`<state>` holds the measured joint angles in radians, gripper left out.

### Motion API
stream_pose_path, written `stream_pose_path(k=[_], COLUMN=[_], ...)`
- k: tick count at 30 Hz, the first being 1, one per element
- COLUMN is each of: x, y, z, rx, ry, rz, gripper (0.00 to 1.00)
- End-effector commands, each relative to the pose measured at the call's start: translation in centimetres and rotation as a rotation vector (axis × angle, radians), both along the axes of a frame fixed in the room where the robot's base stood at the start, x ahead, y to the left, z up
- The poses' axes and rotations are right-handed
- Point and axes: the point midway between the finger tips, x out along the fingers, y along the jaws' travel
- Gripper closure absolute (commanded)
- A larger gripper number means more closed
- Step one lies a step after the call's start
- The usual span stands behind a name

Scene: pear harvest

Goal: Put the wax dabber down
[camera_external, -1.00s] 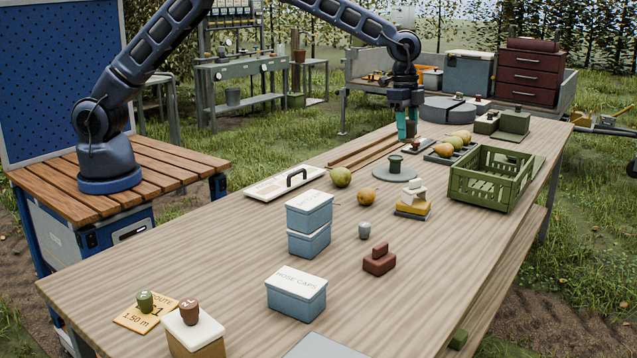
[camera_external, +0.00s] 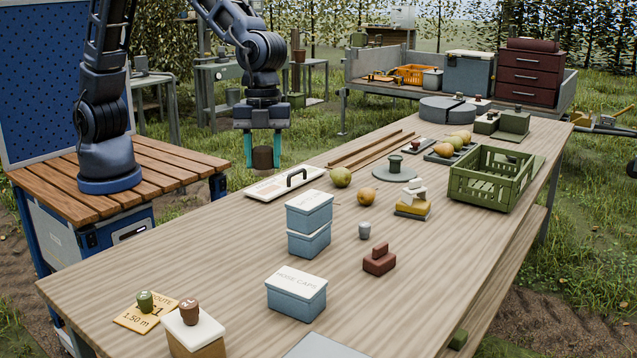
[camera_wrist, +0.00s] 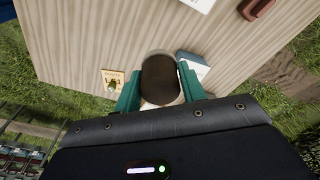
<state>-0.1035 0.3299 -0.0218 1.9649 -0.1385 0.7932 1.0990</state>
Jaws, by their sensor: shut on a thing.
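The wax dabber (camera_external: 263,158) is a dark brown, round, short piece. My gripper (camera_external: 263,164) is shut on it with both teal fingers, one on each side. In the external view they hang in the air near the table's far left edge. The wrist view shows the dabber (camera_wrist: 159,80) upright between the fingers, seen from above, with its lower part hidden. Part of the worktable (camera_external: 210,235) shows below it.
A white board with a black handle (camera_external: 285,184) lies near the far left edge. Blue boxes (camera_external: 308,222) stand mid-table. A green crate (camera_external: 490,180) is at the right. A route card (camera_external: 135,320) and a white-lidded box (camera_external: 193,330) are at the near left. Bare wood lies between.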

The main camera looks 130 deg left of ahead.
Motion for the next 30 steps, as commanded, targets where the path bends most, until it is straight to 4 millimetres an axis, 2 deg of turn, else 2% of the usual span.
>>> stream_pose_path(k=[1,6,12,15,19,23,26,30], x=[-1.6,-7.0,-13.6,-16.1,-18.3,-19.2,-19.3,-19.3], y=[-1.9,-7.1,-11.5,-12.9,-13.8,-14.2,-14.2,-14.2], z=[0.0,-0.5,-1.3,-1.7,-2.0,-2.6,-3.9,-6.7], rx=[0.0,-0.001,0.001,0.001,0.001,0.0,0.001,0.001], ry=[-0.001,-0.002,-0.002,-0.003,-0.003,-0.003,-0.001,0.001], rz=[-0.046,-0.191,-0.35,-0.41,-0.459,-0.479,-0.482,-0.482], gripper=[0.82,0.82,0.82,0.82,0.82,0.82,0.82,0.82])
